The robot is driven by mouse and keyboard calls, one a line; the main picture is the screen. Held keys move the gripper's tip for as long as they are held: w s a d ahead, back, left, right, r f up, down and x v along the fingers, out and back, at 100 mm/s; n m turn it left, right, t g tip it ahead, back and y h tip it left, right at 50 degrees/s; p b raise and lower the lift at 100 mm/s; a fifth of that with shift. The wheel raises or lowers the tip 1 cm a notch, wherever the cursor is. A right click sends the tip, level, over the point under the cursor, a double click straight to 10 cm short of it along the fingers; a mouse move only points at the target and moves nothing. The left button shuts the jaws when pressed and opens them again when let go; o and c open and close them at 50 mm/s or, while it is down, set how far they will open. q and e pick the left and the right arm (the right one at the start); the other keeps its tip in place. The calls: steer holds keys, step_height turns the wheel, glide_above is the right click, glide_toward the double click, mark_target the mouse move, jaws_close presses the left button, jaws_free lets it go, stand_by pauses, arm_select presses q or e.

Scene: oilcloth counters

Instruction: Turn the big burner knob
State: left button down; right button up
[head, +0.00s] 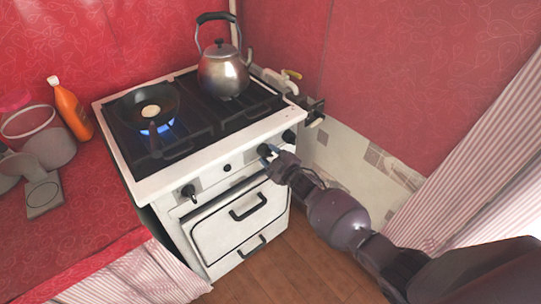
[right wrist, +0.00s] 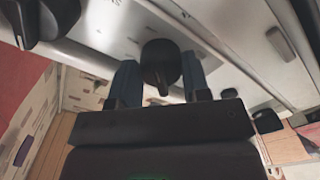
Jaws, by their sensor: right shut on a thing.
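The white stove (head: 160,182) has a row of black knobs along its front panel. My right gripper (head: 268,153) is at the panel, second knob from the right. In the right wrist view its two blue-grey fingers (right wrist: 160,78) are shut on a round black knob (right wrist: 160,60), one finger on each side. In the head view the gripper mostly hides this knob. Other knobs show at the panel's right end (head: 289,136) and left end (head: 188,192), with a small one (head: 227,168) between. I cannot tell by label which is the big burner's. My left gripper is out of view.
A pan (head: 135,104) sits over a blue flame (head: 157,128) on the left burner. A steel kettle (head: 223,75) stands at the back right. An orange bottle (head: 71,112) is on the red counter (head: 85,215). The oven handle (head: 248,207) is below the panel.

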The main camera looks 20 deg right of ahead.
stand_by(0.3)
steer(key=o, duration=0.9)
steer(key=p+v, duration=0.1)
steer(key=v, duration=0.9)
steer(key=shift+s+d+p, duration=0.15)
steer(key=shift+s+p, duration=0.15)
steer(key=shift+s, duration=0.1)
